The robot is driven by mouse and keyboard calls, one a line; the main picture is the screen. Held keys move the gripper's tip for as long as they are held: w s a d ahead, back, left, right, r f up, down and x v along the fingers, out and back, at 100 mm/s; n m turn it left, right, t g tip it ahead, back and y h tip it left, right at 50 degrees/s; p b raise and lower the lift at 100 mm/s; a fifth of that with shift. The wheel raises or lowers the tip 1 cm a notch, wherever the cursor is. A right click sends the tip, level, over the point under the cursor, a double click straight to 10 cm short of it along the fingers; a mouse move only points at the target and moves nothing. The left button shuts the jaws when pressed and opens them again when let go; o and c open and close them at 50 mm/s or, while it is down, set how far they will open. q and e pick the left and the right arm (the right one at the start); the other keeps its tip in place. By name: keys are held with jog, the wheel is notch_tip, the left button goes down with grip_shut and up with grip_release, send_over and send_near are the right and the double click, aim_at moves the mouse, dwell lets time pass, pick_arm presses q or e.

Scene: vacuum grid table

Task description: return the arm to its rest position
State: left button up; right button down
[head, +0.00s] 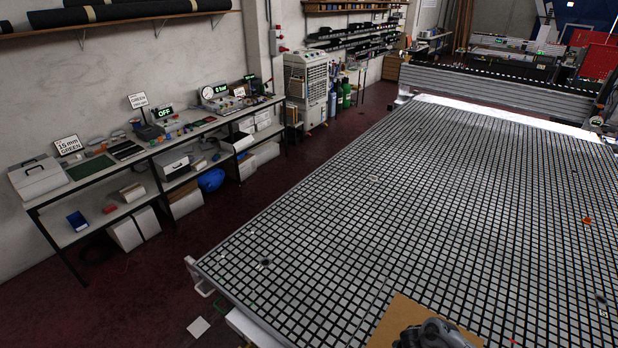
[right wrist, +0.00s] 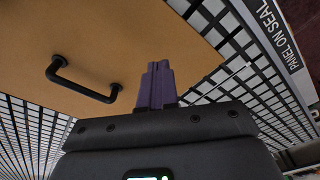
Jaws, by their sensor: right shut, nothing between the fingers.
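My right gripper (right wrist: 155,84) shows in the right wrist view with its dark purple fingers shut together and nothing between them. Beyond it is a tan panel (right wrist: 130,30) with a black bar handle (right wrist: 84,80), which is to the left of the fingers and apart from them. In the head view the panel (head: 388,327) shows at the bottom edge on the grid table (head: 400,190). A grey part of my arm covers some of it. The fingers are hidden in the head view. My left gripper is in neither view.
The grid table is mostly bare, with a few small items such as an orange one (head: 587,221). A gantry beam (head: 490,95) crosses its far end. A workbench (head: 150,150) with tools and signs stands along the left wall. Red floor lies between them.

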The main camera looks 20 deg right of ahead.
jog(key=s+a+r+n+t, duration=0.1)
jog(key=s+a+r+n, duration=0.15)
jog(key=a, duration=0.75)
jog(key=s+a+r+n+t, duration=0.1)
jog(key=a+r+n+t, duration=0.15)
jog(key=a, duration=0.75)
jog(key=s+r+m+g, duration=0.1)
jog(key=s+r, duration=1.2)
jog(key=r, duration=0.5)
jog(key=shift+s+d+r, duration=0.15)
jog(key=shift+d+r, duration=0.1)
jog(key=shift+d, duration=0.15)
